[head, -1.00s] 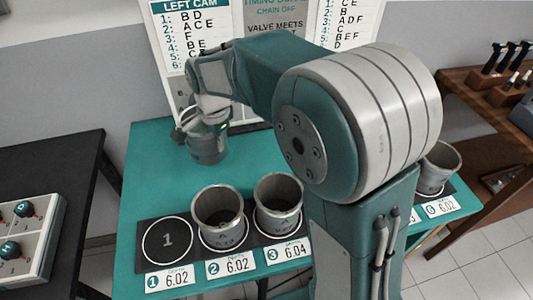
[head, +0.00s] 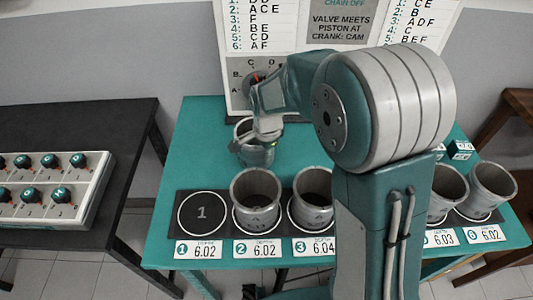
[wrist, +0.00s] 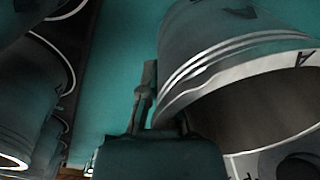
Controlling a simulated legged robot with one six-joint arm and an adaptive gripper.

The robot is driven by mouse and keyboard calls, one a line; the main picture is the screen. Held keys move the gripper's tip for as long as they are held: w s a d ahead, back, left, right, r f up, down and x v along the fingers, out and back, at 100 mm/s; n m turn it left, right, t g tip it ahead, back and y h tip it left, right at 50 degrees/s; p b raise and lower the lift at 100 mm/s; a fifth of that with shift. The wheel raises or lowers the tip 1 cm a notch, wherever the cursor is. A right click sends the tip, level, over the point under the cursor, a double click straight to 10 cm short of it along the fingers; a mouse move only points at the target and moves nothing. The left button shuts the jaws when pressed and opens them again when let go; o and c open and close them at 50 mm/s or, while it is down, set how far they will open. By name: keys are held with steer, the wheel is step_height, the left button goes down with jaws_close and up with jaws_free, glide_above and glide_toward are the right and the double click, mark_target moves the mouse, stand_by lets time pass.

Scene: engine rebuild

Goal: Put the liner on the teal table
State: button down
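A grey metal liner (head: 254,155) is at my gripper (head: 266,135), over the back left part of the teal table (head: 205,130). In the wrist view the liner (wrist: 240,45) fills the right side, with a letter A marked near its rim. My gripper (wrist: 160,122) appears shut on the liner's wall at the rim. One finger shows outside the wall; the other is mostly hidden. I cannot tell whether the liner's base touches the table. Circle 1 (head: 202,213) on the dark mat is empty.
Liners stand at place 2 (head: 256,200), place 3 (head: 311,198) and at the right end (head: 488,190). My arm hides the mat's middle. A black table (head: 70,125) with a knob tray (head: 50,178) is at left. Boards stand behind the teal table.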

steer(key=c, duration=0.8)
jaws_free()
steer(key=shift+f, duration=0.1)
step_height(320, 180, up, 12)
steer(key=shift+s, duration=0.1)
steer(key=s+d+r+n+t, duration=0.2)
steer(key=s+d+n, duration=0.3)
steer(key=s, duration=0.5)
steer(key=s+d+r+n+t, duration=0.3)
steer(key=s+d+n, duration=0.3)
steer(key=s, duration=0.5)
steer(key=shift+s+d+r+n, duration=0.15)
steer(key=shift+d+r+n, duration=0.15)
steer(key=shift+d+r, duration=0.25)
